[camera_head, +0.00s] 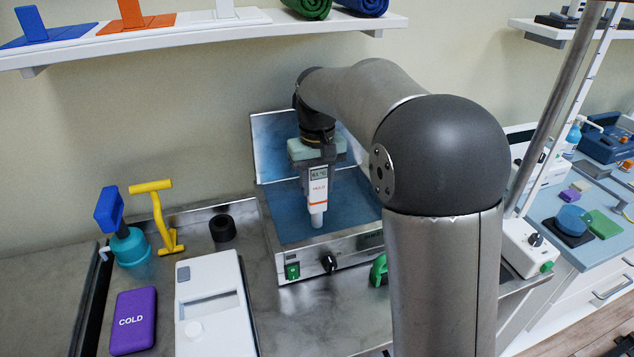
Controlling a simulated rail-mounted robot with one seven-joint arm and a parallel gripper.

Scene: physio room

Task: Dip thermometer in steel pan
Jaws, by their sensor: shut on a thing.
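The thermometer (317,190) is a white stick with an orange band and a small grey display near its top. It hangs upright with its tip down. My gripper (318,163) is above the steel pan and shut on the thermometer's upper end. The steel pan (330,264) is a square metal unit with a blue inside, a raised lid at the back and a green switch and black knob on its front. The thermometer's tip shows against the blue inside; I cannot tell how deep it is. My arm hides the pan's right side.
Left of the pan stand a black ring (222,229), a white device (213,306), a purple cold pack (134,321), a teal bottle (130,247) and a yellow tool (160,222). A shelf (270,30) runs above. A metal pole (556,110) rises at the right.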

